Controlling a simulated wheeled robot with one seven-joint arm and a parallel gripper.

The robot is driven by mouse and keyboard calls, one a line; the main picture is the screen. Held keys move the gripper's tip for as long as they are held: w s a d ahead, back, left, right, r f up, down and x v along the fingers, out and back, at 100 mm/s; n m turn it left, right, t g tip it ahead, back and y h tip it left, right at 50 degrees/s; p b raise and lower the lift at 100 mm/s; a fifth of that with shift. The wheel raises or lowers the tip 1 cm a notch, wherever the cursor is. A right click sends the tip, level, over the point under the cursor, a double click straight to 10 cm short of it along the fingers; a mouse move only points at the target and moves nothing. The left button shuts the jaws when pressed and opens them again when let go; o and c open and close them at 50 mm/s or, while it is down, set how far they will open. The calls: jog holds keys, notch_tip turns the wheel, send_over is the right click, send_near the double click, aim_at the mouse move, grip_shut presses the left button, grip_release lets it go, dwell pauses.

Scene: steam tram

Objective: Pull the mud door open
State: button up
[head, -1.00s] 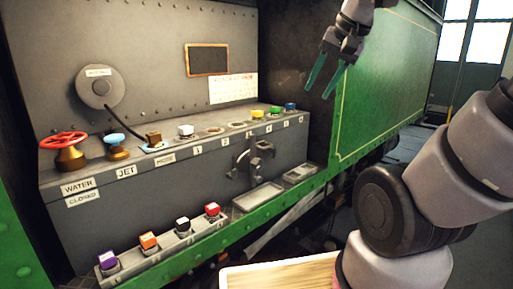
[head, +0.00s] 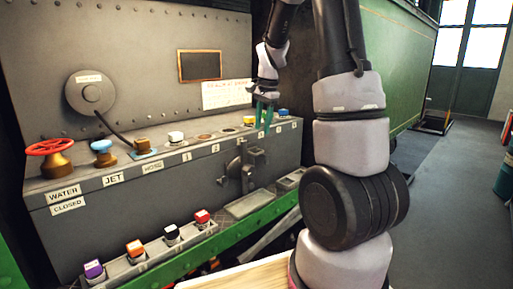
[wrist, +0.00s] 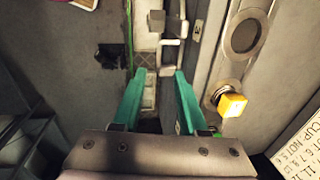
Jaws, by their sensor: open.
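The front of a grey bench carries a dark metal fitting (head: 242,170) with a protruding bracket or handle. It may be the mud door; no readable label confirms this. The fitting looks closed against the bench front, though its details are too small to be sure. In the wrist view, a metal bracket (wrist: 172,28) that seems to be the same fitting lies beyond my fingertips. My gripper (head: 262,126) points down near the bench's right part, above and to the right of the fitting. Its two teal fingers are apart and empty in the wrist view (wrist: 159,75).
Coloured blocks and round sockets line the bench top, with a yellow block (wrist: 232,105) close to my right finger. A red valve wheel (head: 50,147) and a blue one (head: 102,147) stand left. A shallow tray (head: 248,204) sits below the fitting.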

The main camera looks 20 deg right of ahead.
aim_at(260, 153)
jog(key=f, duration=0.3)
jog(key=w+f, duration=0.1)
jog(key=f, duration=0.4)
jog(key=shift+w+a+f, duration=0.15)
jog(key=shift+a+f, duration=0.05)
jog(key=shift+f, duration=0.2)
grip_shut()
dwell(0.9)
